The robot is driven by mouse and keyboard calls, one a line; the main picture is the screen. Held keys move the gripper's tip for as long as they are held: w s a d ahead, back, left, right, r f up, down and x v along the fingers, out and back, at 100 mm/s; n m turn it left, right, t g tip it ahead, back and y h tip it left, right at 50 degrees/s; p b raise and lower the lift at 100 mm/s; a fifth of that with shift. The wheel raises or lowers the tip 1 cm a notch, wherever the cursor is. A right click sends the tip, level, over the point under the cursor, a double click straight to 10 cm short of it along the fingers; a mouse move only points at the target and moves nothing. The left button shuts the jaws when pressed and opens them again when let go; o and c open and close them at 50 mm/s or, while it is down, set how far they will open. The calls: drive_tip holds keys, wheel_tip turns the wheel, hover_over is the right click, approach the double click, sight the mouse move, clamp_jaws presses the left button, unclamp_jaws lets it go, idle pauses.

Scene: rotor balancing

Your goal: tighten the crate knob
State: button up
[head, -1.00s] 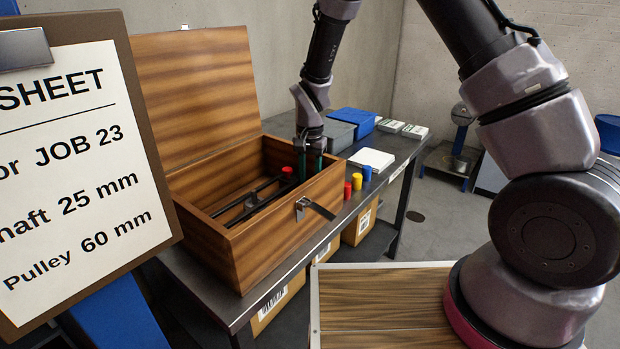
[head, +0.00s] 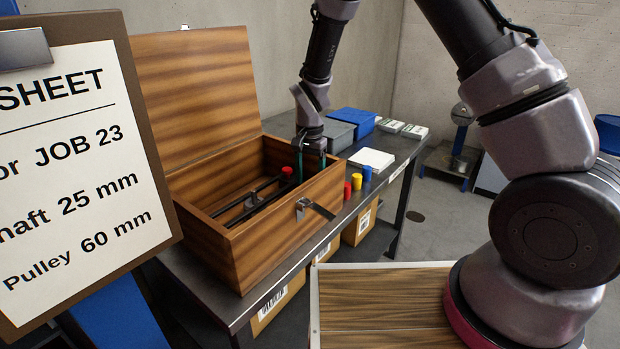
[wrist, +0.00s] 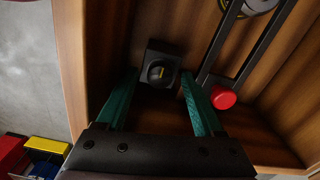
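The wooden crate (head: 270,230) stands on the table with its lid open. A dark round knob (wrist: 158,71) with a small yellow mark sits on a square black base inside it. My gripper (head: 311,166) reaches down into the crate's right end. In the wrist view my gripper (wrist: 160,76) is open, with one green finger on each side of the knob and a gap on both sides. I see no contact. The crate wall hides this knob in the head view. A red cap (head: 287,171) at the end of black rails also shows in the wrist view (wrist: 223,98).
Red, yellow and blue cylinders (head: 357,181) stand just outside the crate's front wall. A white block (head: 371,159), a grey bin (head: 338,134) and a blue bin (head: 354,121) lie beyond. The crate walls (wrist: 75,60) stand close around my gripper.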

wheel_tip(320, 180, up, 11)
idle(0.6)
drive_tip(key=shift+f, duration=0.1)
drive_tip(key=s+d+r+t+y, duration=0.1)
drive_tip(key=s+d+r, duration=0.1)
drive_tip(key=d+r, duration=0.6)
drive_tip(key=s+d+r+t+y, duration=0.1)
drive_tip(key=s+d+r+t, duration=0.15)
drive_tip(key=d+r, duration=0.55)
drive_tip(key=s+d+r+t, duration=0.2)
drive_tip(key=s+d+r, duration=0.2)
drive_tip(key=s, duration=0.3)
drive_tip(key=s+d+r+n+t, duration=0.1)
drive_tip(key=s+d+r, duration=0.3)
drive_tip(key=s, duration=0.4)
drive_tip(key=shift+s+d+r+t, duration=0.3)
drive_tip(key=shift+d+r+t, duration=0.1)
drive_tip(key=shift+r, duration=0.2)
